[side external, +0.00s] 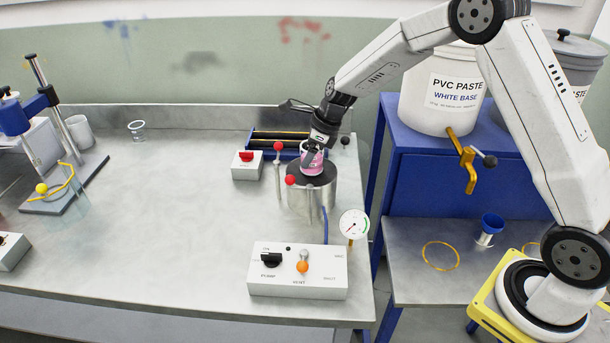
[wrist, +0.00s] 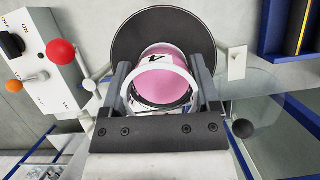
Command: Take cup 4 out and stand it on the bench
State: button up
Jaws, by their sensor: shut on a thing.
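Cup 4 (wrist: 163,80) is a clear cup with pink contents, a white rim and the mark 4 on its side. It is upright between the fingers of my gripper (wrist: 166,92), which is shut on it. In the side view, cup 4 (side external: 311,164) is over the dark top of a round metal pot (side external: 313,197). I cannot tell whether its base touches the pot. My gripper (side external: 318,146) partly hides the cup from above. The bench (side external: 170,215) is grey metal.
A red-knobbed post (side external: 278,165) stands close left of the pot, and a gauge (side external: 354,223) to its right. A control box (side external: 298,271) is in front. A switch box (side external: 247,165) and a blue rack (side external: 280,142) are behind. The bench's middle left is clear.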

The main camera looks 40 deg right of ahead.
jog(key=shift+r, duration=0.15)
dwell(0.6)
jog(key=shift+r, duration=1.05)
jog(key=s+f, duration=0.2)
jog(key=s, duration=1)
jog(key=shift+d+f+n, duration=0.4)
jog(key=shift+d, duration=0.05)
jog(key=shift+f, duration=0.1)
jog(key=shift+w+f, duration=0.1)
jog(key=shift+f, duration=2.7)
jog(key=shift+f, duration=2.1)
